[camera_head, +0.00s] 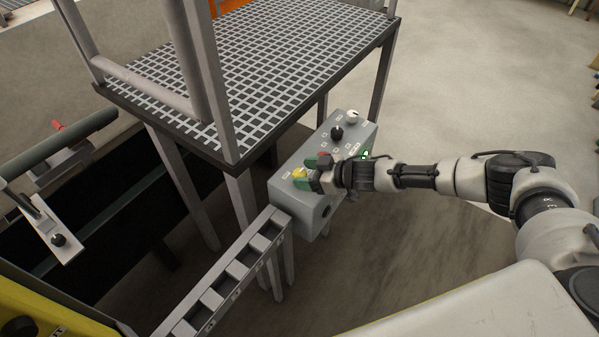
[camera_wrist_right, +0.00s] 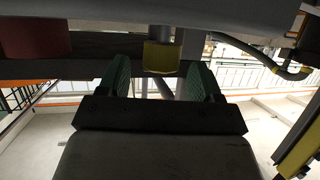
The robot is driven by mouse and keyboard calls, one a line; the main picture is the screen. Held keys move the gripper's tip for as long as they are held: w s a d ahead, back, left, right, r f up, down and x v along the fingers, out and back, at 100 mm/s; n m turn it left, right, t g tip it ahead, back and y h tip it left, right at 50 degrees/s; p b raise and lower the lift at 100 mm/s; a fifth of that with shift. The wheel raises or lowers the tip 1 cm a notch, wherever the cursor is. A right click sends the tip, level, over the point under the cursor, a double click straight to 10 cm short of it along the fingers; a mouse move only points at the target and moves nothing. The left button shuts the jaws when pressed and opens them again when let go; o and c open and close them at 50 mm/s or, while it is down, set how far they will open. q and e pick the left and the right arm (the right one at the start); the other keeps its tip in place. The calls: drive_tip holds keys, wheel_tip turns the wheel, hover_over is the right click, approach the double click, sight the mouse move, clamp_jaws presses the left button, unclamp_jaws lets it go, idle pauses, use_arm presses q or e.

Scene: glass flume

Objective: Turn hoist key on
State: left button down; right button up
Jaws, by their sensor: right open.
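A grey control box (camera_head: 287,197) with several knobs and small labels stands beside the grated platform. My right gripper (camera_head: 309,171) is over the near end of its top face, open. A yellow piece (camera_head: 299,174) sits on the box at the fingertips. In the right wrist view, the yellow piece (camera_wrist_right: 160,57) is between and just beyond the green fingertips (camera_wrist_right: 160,80), with a visible gap on both sides. I cannot tell for sure that this is the hoist key. The gripper and wrist hide part of the box top. My left gripper is out of view.
A black knob (camera_head: 337,133) and a white knob (camera_head: 353,117) stand at the box's far end. A green light (camera_head: 364,154) glows near my wrist. The platform (camera_head: 250,60) with its posts is at the left, and a slotted rail (camera_head: 226,272) meets the box. Open floor is at the right.

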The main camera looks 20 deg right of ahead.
drive_tip(key=v, duration=0.8)
drive_tip(key=shift+d, duration=0.2)
drive_tip(key=shift+s, duration=0.1)
